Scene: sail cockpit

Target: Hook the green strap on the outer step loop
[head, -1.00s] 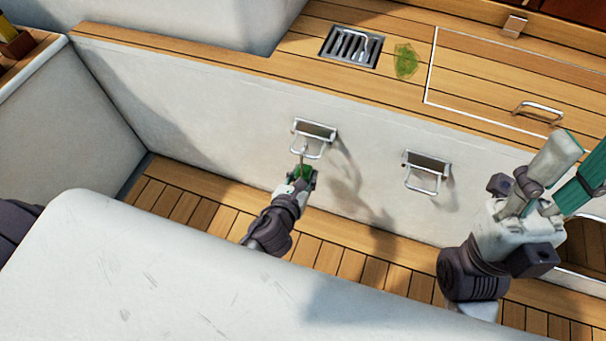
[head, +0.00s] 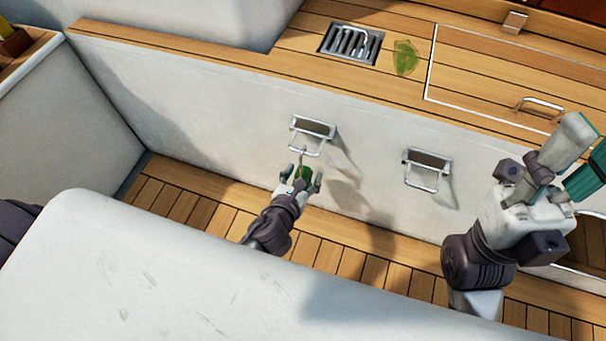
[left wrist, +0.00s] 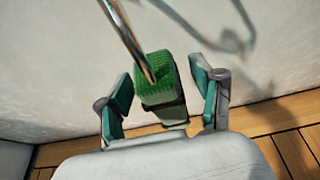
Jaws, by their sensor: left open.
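The green strap (head: 305,174) hangs at the left step loop (head: 307,141) on the white wall. A thin metal piece joins its top to the loop's lower bar. In the left wrist view, the strap (left wrist: 160,92) is a ribbed green block with a metal rod rising from it to the upper left. My left gripper (head: 306,170) is open, with a finger on either side of the strap. Gaps show between the strap and both fingers. A second step loop (head: 425,172) to the right is empty. My right gripper (head: 575,160) is at the right edge, its fingers apart and empty.
A rounded white surface (head: 180,270) fills the foreground below my left arm. Slatted wooden floor (head: 190,205) runs along the wall. On the bench above are a metal grate (head: 350,44), a green patch (head: 405,58) and a hatch handle (head: 542,107).

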